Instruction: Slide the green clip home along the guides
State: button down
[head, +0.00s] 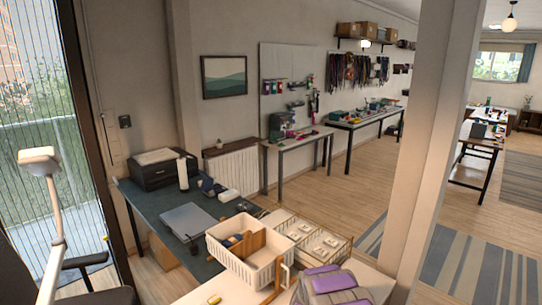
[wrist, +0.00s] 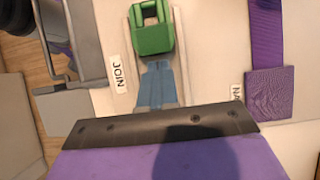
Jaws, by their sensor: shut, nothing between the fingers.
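The green clip (wrist: 152,38) is at the top middle of the wrist view. It is a blocky loop with an opening, on a pale track between two thin guide edges. I cannot make out the clip in the head view.
A label reading JOIN (wrist: 116,72) is left of the track. A purple woven block and strap (wrist: 270,95) lie right, and a grey metal frame (wrist: 70,50) left. In the head view, a white basket (head: 228,262) and a divided tray (head: 325,243) stand on the near table.

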jog(key=shift+s+a+p, duration=0.3)
jog(key=shift+s+a, duration=1.55)
jog(key=shift+s, duration=0.05)
dwell(0.8)
jog(key=shift+p+v, duration=1.2)
jog(key=shift+v, duration=1.75)
jog(key=shift+f, duration=0.1)
